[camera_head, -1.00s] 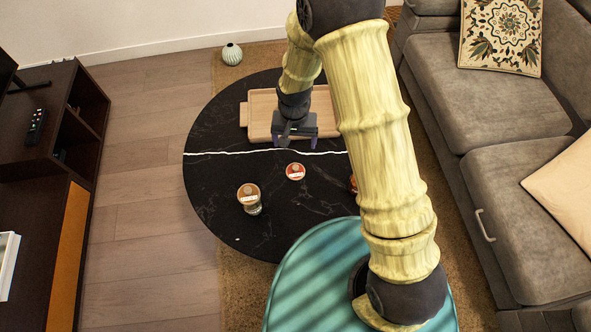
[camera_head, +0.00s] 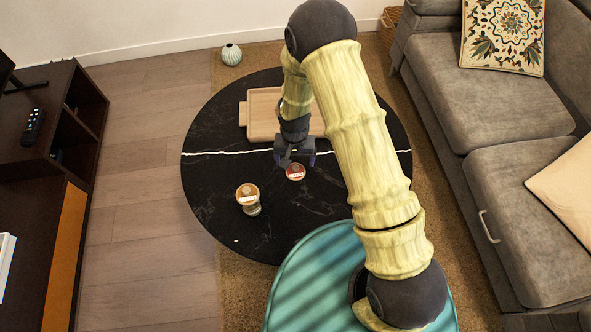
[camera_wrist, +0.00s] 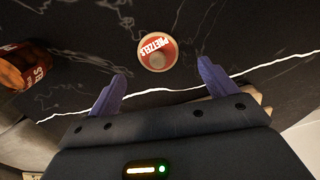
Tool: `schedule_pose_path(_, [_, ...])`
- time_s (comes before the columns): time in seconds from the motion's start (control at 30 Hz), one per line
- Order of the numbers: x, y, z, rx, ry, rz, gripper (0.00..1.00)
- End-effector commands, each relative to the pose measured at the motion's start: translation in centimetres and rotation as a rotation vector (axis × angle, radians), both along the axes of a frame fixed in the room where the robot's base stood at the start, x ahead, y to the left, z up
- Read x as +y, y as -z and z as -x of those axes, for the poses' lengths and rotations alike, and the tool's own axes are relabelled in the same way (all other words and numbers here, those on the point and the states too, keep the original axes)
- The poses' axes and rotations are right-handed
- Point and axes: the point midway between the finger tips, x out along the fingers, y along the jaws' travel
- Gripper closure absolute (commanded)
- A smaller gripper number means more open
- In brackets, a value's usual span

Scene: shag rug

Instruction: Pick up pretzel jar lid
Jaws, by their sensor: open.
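The pretzel jar lid (camera_head: 296,173) is a small red disc lying flat on the black round table. My gripper (camera_head: 295,162) is above the table at the lid's far edge, pointing down. In the wrist view my gripper (camera_wrist: 161,70) is open and empty. Its two purple fingers are spread wide, and the lid shows between and just beyond their tips.
A wooden tray (camera_head: 262,112) lies at the back of the black table (camera_head: 215,130). A grey sofa (camera_head: 505,110) is at the right.

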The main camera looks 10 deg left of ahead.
Motion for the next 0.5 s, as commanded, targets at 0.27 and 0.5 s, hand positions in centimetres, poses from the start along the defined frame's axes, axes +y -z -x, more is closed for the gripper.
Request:
schedule_pose_path(0.27, [-0.3, 3.6, 0.3, 0.004, 0.001, 0.002, 0.16])
schedule_pose_path(0.5, [-0.2, 5.2, 0.2, 0.0, 0.0, 0.0, 0.16])
